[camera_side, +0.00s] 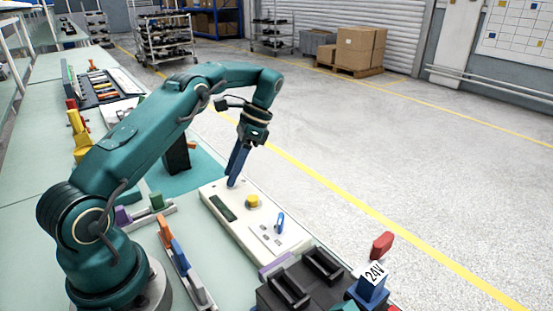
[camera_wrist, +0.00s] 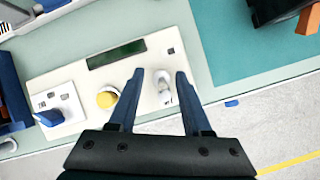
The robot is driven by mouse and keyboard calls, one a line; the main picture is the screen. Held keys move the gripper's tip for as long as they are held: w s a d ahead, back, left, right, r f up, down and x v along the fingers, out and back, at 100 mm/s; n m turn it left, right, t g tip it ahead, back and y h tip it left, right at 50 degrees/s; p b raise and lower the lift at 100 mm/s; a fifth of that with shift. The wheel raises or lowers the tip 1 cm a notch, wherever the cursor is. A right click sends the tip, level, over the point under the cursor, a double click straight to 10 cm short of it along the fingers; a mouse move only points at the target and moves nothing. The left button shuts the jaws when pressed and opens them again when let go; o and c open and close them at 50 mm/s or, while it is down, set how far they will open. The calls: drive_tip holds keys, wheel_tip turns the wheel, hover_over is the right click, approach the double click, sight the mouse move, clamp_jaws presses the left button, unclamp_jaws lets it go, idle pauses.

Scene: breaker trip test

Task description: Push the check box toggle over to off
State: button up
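The check box (camera_side: 234,217) is a long cream panel on the bench with a dark green display (camera_side: 222,208), a yellow knob (camera_side: 252,201) and a blue lever (camera_side: 280,222). In the wrist view a small pale toggle (camera_wrist: 164,88) stands on the check box (camera_wrist: 85,80), right of the yellow knob (camera_wrist: 107,97). My gripper (camera_wrist: 160,74) is open, its two blue fingers on either side of the toggle with a gap at each side. In the side view my gripper (camera_side: 232,184) points down at the panel's far end and hides the toggle.
Black holders (camera_side: 300,285) and a blue block marked 24V (camera_side: 372,284) stand near the panel's near end. Orange and blue parts (camera_side: 172,245) lie in a rack to its left. A teal mat (camera_side: 190,180) lies behind. The bench edge is close on the right.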

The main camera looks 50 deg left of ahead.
drive_tip(key=shift+r, duration=0.1)
drive_tip(key=shift+r, duration=2)
drive_tip(key=s+a+r, duration=0.6)
drive_tip(key=s, duration=0.3)
drive_tip(key=shift+s+a+r, duration=0.25)
drive_tip(key=shift+s+r, duration=0.15)
